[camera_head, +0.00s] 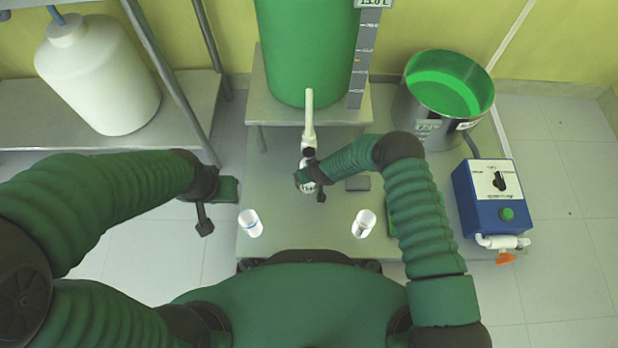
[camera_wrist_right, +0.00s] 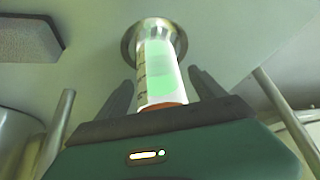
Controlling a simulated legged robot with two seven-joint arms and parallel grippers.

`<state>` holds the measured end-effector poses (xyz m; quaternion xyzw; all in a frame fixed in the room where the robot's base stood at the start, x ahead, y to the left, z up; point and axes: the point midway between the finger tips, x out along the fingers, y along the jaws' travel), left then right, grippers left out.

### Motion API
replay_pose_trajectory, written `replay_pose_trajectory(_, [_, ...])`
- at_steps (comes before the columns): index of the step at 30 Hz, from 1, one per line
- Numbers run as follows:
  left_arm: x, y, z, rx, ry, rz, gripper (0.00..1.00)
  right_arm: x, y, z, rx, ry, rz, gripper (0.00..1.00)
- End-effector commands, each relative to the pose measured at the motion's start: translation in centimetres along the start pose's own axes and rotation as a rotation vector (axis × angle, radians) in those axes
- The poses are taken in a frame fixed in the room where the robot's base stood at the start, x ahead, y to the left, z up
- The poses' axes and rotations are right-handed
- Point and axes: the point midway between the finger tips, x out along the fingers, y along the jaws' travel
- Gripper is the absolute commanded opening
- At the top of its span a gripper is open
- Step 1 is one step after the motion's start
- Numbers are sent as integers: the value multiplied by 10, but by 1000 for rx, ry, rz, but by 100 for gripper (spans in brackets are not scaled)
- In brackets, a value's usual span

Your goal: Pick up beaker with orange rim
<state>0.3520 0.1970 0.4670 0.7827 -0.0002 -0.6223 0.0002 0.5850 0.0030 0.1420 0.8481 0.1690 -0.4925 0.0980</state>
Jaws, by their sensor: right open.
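The beaker with an orange rim (camera_wrist_right: 160,72) is in the right wrist view, a clear cylinder with dark graduation marks and green inside. Its orange rim is at the palm end, and its far end meets a round metallic base. My right gripper (camera_wrist_right: 161,88) is open, with one dark finger on each side of the beaker; I cannot tell whether they touch it. In the head view my right gripper (camera_head: 311,184) is below the white spout and largely hides the beaker. My left gripper (camera_head: 205,214) hangs left of the table, with its jaw opening unclear.
Two other small beakers, left (camera_head: 250,224) and right (camera_head: 363,224), stand on the grey table (camera_head: 275,165). A green tank (camera_head: 305,50) with a white spout (camera_head: 309,120) stands behind. A metal pot (camera_head: 430,125) and blue control box (camera_head: 490,205) are right.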

Motion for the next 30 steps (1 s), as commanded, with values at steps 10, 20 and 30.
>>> replay_pose_trajectory(10, [-1,0,-1,0,1,0,36,-1,0,-1,0,0,0,59])
replay_pose_trajectory(20, [-1,0,-1,0,1,0,36,-1,0,-1,1,0,1,16])
replay_pose_trajectory(30, [-2,0,-1,0,1,0,36,-1,1,-1,1,0,1,9])
